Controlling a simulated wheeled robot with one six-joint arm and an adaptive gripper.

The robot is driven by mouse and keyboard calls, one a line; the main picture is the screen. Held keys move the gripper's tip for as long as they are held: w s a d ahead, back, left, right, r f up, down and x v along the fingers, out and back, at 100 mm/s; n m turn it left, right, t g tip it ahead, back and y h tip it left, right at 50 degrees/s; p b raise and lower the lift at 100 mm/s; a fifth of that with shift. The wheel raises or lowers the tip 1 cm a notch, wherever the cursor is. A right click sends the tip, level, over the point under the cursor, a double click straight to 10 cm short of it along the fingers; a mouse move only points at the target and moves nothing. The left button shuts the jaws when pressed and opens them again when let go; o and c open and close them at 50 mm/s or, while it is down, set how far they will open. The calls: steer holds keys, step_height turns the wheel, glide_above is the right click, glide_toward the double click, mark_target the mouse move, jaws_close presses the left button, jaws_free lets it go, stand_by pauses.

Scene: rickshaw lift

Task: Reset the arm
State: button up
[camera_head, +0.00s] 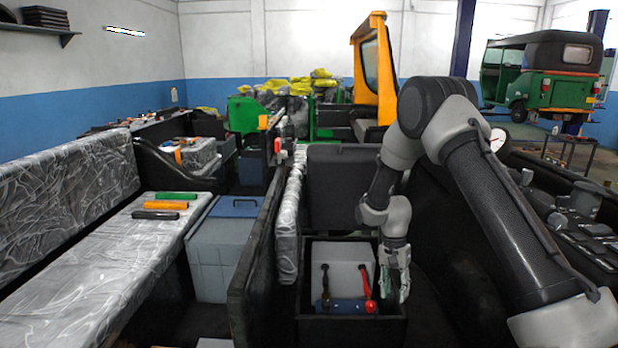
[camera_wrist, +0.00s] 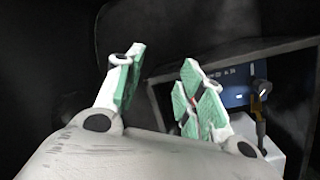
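My arm reaches from the lower right of the head view and bends down. The box holds a grey-white block (camera_head: 348,258), a blue item (camera_head: 340,306) and a red-handled item (camera_head: 368,290) just left of my gripper. I cannot tell whether my gripper touches the box.
A padded bench (camera_head: 110,262) with green, orange and black cylinders is at left. A grey bin with a blue lid (camera_head: 236,207) stands beside it. A dark panel (camera_head: 255,265) runs left of the box. A green rickshaw (camera_head: 545,85) stands raised at back right. Dark consoles fill the right.

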steer(key=s+d+r+n+t, duration=0.2)
steer(key=s+d+r, duration=0.1)
steer(key=s+r, duration=0.7)
steer(key=s+d+r+n+t, duration=0.2)
steer(key=s+d+r+t, duration=0.1)
steer(key=s+r, duration=0.7)
steer(key=s+d+r+n+t, duration=0.2)
steer(key=s+r, duration=0.8)
steer(key=r, duration=0.7)
steer(key=shift+d+n+y, duration=0.3)
steer(key=shift+d+n, duration=0.3)
steer(key=shift+d, duration=0.75)
